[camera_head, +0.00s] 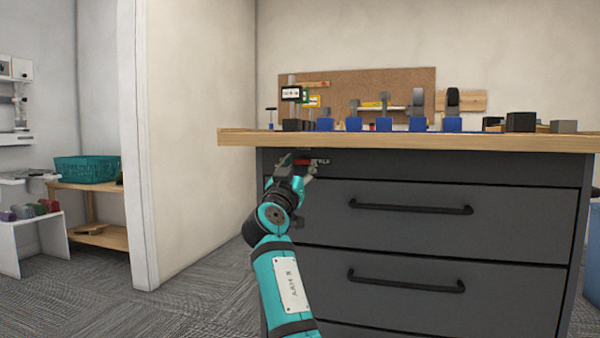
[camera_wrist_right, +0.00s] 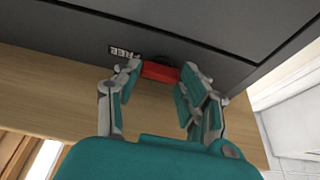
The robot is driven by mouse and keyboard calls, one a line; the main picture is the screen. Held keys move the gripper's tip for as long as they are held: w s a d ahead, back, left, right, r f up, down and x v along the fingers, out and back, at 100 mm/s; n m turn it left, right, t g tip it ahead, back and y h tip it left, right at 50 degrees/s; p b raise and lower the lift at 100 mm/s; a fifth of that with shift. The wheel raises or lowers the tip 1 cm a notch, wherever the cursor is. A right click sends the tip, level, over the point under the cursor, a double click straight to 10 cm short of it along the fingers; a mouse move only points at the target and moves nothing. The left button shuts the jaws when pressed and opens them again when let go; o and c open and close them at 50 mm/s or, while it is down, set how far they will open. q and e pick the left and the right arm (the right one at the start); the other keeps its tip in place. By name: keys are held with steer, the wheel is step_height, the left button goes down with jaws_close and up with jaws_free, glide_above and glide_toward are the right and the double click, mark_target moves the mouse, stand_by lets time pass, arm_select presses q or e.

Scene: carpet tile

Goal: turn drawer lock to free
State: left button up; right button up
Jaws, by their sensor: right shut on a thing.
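The drawer lock has a red handle (camera_wrist_right: 160,70) on the dark grey front of the cabinet, just under the wooden top. My right gripper (camera_head: 302,164) is at the upper left of the cabinet front. In the right wrist view, its two fingers (camera_wrist_right: 163,76) are on either side of the red handle and shut on it. A white label reading FREE (camera_wrist_right: 124,52) sits beside the handle and appears upside down there. The label (camera_head: 320,161) also shows just right of the gripper in the head view. The gripper mostly hides the lock there. My left gripper is out of view.
The grey cabinet has drawers with black bar handles (camera_head: 410,207). Its wooden top (camera_head: 400,141) overhangs just above my right gripper and holds several blue-based items and dark blocks. A wall edge (camera_head: 140,150) and a low shelf with a teal basket (camera_head: 87,169) stand left.

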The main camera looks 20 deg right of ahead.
steer(key=shift+f, duration=0.1)
stand_by(0.3)
steer(key=o, duration=0.9)
steer(key=v, duration=0.7)
steer(key=shift+s+a, duration=0.15)
steer(key=shift+s, duration=0.05)
